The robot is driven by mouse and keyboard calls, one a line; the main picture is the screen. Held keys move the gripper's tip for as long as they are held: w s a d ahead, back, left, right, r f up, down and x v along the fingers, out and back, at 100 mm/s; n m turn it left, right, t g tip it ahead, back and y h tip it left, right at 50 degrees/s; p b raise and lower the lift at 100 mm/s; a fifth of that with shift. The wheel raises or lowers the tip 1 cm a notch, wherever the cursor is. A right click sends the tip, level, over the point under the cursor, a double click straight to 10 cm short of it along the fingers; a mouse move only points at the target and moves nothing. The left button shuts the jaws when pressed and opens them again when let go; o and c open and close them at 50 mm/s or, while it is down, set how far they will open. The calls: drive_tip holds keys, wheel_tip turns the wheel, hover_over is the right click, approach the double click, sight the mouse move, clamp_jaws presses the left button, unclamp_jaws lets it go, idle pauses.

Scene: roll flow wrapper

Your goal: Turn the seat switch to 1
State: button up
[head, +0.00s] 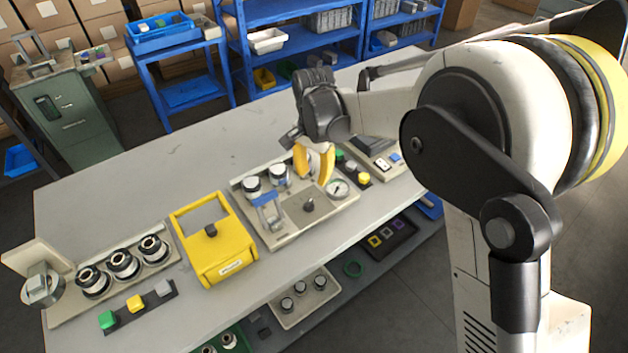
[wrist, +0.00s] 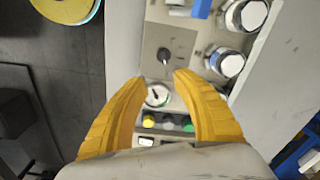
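A black rotary knob (head: 308,205) sits on a square grey plate of a beige panel (head: 285,235) on the table. I take it to be the seat switch; no marks are readable. It also shows in the wrist view (wrist: 164,55), just beyond my fingertips. My gripper (head: 314,177) has two yellow fingers pointing down over the back right of the panel, behind the knob. In the wrist view the fingers of my gripper (wrist: 161,77) are spread, with nothing held between them. A round gauge (wrist: 158,95) shows between the fingers.
The panel also carries a blue-handled part (head: 265,200) and two silver-black cylinders (head: 252,186). The gauge (head: 338,188) is right of the knob. A yellow box (head: 213,240) stands left of the panel. A button strip (head: 352,170) lies to the right. The table behind is clear.

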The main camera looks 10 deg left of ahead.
sight(309, 203)
drive_tip(key=f+b, duration=0.1)
drive_tip(key=f, duration=0.3)
drive_tip(key=a+f+b, duration=0.1)
drive_tip(key=f, duration=0.3)
drive_tip(key=f+b, duration=0.1)
drive_tip(key=f, duration=0.3)
drive_tip(key=shift+a+b, duration=0.15)
drive_tip(key=shift+b, duration=0.15)
clamp_jaws()
